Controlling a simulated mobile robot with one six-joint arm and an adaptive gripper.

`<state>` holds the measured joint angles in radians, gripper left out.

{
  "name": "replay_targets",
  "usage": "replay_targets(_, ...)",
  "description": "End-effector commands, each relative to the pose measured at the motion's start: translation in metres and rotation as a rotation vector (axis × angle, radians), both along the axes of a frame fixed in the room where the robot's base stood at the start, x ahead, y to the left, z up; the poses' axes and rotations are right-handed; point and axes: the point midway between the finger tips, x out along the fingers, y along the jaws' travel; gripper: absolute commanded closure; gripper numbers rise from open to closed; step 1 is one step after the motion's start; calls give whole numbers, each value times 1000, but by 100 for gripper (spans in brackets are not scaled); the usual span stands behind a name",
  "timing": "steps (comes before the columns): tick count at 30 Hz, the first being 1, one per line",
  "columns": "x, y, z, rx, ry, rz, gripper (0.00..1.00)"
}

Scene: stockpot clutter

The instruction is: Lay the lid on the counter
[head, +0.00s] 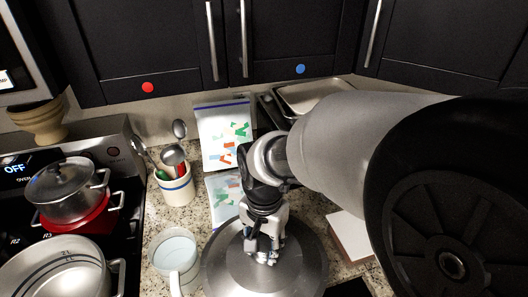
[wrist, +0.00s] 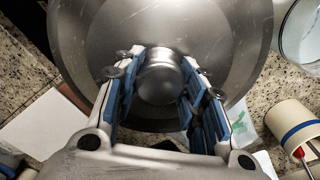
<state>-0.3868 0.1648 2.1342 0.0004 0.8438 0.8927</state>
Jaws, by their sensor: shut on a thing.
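The lid is a large round grey metal disc (head: 222,268) at the bottom centre of the head view. It also fills the upper middle of the wrist view (wrist: 85,35). My gripper (head: 263,248) is above the lid's centre, with its fingers pointing down. In the wrist view its blue-padded fingers (wrist: 160,70) are shut on the rounded metal knob of the lid. The lid looks roughly level over the speckled counter (head: 205,208). I cannot tell whether its underside touches anything.
A pale mug (head: 175,250) stands close left of the lid. A utensil crock (head: 178,188), printed bags (head: 226,140) and a metal tray (head: 312,93) are behind. The stove holds a lidded pot (head: 65,192) and a larger open pot (head: 60,275). A white-topped box (head: 350,235) lies right.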

Motion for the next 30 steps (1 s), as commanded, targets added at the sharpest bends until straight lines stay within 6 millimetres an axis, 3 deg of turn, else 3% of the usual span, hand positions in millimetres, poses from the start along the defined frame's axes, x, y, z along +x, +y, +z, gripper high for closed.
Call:
replay_targets(1, 0, 0, -17, -2, 3, 0, 100)
replay_targets(6, 0, 0, -51, 0, 0, 0, 100)
replay_targets(14, 0, 0, -69, 0, 0, 1, 100)
replay_targets(21, 0, 0, -104, 0, 0, 1, 100)
replay_targets(30, 1, 0, -106, 1, -3, 1, 100)
